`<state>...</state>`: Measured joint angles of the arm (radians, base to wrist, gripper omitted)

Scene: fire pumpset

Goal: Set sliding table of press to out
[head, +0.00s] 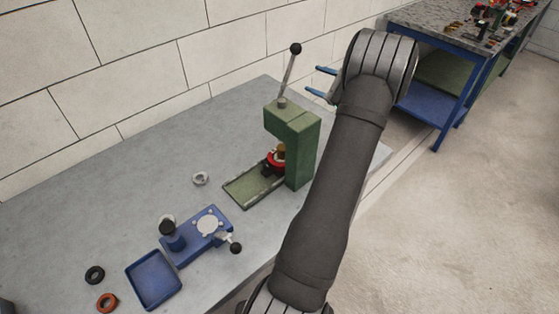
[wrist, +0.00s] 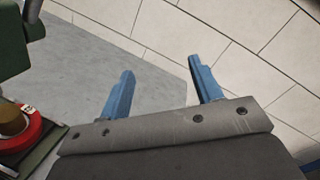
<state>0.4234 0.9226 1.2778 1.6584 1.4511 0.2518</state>
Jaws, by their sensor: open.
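The green press (head: 300,140) stands on the grey bench, with a lever and black knob on top. Its green base rail (head: 246,191) runs out to the left. The sliding table (head: 271,168) appears as a dark block with a red ring on it, under the press head; the press column partly hides it. In the wrist view the red ring (wrist: 37,129) with a brass-coloured piece is at the left edge, below part of the green press (wrist: 12,42). My gripper (head: 318,82) is open and empty, above and right of the press; its blue fingers (wrist: 160,70) touch nothing.
A blue fixture (head: 196,240) with a black knob, a blue tray (head: 154,279), a metal ring (head: 200,178), a black ring (head: 95,275) and an orange ring (head: 107,302) lie on the bench (head: 100,215). A white block wall is behind. Another blue-framed table (head: 440,35) stands at the upper right.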

